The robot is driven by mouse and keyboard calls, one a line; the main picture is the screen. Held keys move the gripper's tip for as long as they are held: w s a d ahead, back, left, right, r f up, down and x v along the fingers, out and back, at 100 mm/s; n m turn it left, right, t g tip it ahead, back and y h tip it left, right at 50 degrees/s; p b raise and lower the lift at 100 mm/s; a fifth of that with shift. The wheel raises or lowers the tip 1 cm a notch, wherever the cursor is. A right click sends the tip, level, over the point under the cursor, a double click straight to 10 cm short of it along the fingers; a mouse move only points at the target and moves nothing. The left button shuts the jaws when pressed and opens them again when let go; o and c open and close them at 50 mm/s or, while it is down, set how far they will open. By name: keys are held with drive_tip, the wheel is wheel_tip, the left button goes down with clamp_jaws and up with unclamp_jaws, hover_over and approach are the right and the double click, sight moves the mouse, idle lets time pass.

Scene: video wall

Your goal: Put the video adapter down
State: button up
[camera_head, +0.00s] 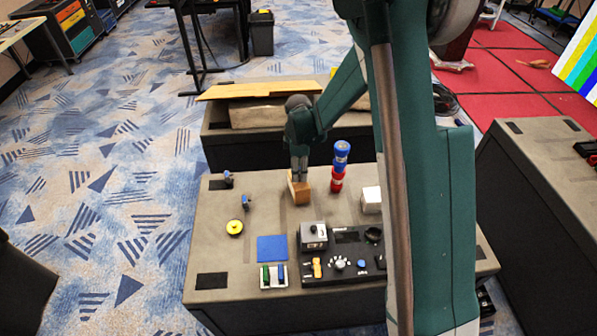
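My gripper (298,178) points down over the left-middle part of the grey case top (215,255). Its fingertips are at a small tan-brown block (301,194), touching it or just in front of it. The fingers are too small to show whether they are open or shut, or whether anything is between them. I cannot make out a video adapter for certain. Two small blue-and-dark connector-like pieces, one farther back (228,178) and one nearer (246,202), stand left of my gripper; either could be an adapter.
Red and blue cans (340,160) are stacked right of my gripper, close by. A white box (371,200), yellow round piece (234,227), blue square (272,248), small white tray (273,282) and black board (345,273) with parts share the top.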

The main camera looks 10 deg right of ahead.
drive_tip(key=shift+r, duration=0.15)
wheel_tip(320, 180, up, 12)
drive_tip(key=shift+p, duration=0.45)
idle(0.7)
